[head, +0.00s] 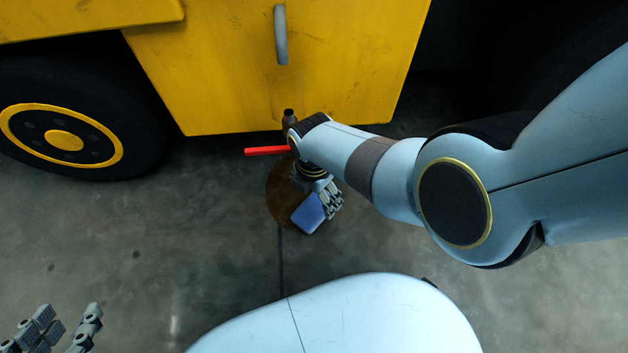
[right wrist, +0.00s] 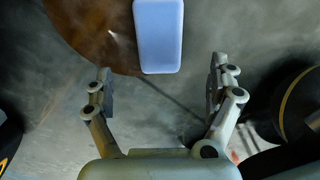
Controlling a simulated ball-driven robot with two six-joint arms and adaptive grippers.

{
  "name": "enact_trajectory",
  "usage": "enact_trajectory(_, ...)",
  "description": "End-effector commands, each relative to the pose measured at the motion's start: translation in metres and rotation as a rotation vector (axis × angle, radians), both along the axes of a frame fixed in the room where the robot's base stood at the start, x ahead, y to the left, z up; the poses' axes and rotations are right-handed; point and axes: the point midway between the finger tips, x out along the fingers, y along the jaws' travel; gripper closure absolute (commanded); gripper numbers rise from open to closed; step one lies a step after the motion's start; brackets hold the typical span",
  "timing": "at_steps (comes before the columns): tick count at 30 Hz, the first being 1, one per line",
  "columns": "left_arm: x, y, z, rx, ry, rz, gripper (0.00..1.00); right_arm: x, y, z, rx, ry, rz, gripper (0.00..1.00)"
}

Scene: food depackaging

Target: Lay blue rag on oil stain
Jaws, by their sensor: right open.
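The blue rag (head: 308,214) is a small, flat, rounded block shape at the lower right edge of the brown, round oil stain (head: 279,206) on the floor. In the right wrist view the rag (right wrist: 159,36) overlaps the right side of the oil stain (right wrist: 92,32), with part of it over bare floor. My right gripper (head: 329,200) is beside the rag in the head view; in its wrist view it (right wrist: 161,70) is open, fingers wide apart, with the rag beyond the fingertips and not gripped. My left gripper (head: 62,325) is open and empty at the bottom left, far from the stain.
A yellow vehicle (head: 270,90) with a big black wheel (head: 120,110) stands just behind the stain. A red bar (head: 265,151) and a dark upright thing (head: 289,117) show by my right wrist, partly hidden. The grey floor (head: 150,235) to the left is free.

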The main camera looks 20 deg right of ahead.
Motion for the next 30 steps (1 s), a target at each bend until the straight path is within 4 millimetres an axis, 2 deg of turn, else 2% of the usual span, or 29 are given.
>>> enact_trajectory(1, 0.008, 0.000, 0.011, 0.000, 0.013, 0.001, 0.60, 0.002, 0.000, 0.009, 0.000, -0.004, 0.000, 0.10)
enact_trajectory(11, 0.009, 0.002, 0.029, 0.006, 0.209, 0.011, 0.60, 0.001, 0.000, 0.026, 0.000, -0.002, 0.000, 0.10)
enact_trajectory(30, 0.005, 0.002, 0.032, 0.006, 0.257, 0.012, 0.60, 0.000, 0.000, 0.027, 0.000, 0.000, 0.000, 0.10)
